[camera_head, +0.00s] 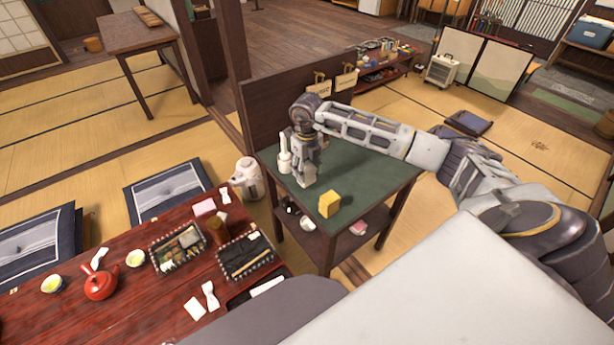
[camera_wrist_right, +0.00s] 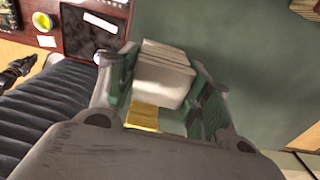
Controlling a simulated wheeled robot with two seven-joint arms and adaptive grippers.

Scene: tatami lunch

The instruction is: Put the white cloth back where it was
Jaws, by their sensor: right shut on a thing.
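The white cloth (camera_wrist_right: 165,72) is a folded, blocky bundle between the fingers of my right gripper (camera_wrist_right: 163,95) in the right wrist view. In the head view my right gripper (camera_head: 306,168) points down over the green-topped side table (camera_head: 360,172), with the cloth (camera_head: 306,182) at its tips. The gripper is shut on the cloth. I cannot tell whether the cloth touches the tabletop. My left gripper is not in view.
A yellow block (camera_head: 329,204) stands on the green top, near the cloth. A white upright bottle-like item (camera_head: 284,155) stands to the left of the gripper. A red-brown low table (camera_head: 130,300) with lunch boxes is at the left.

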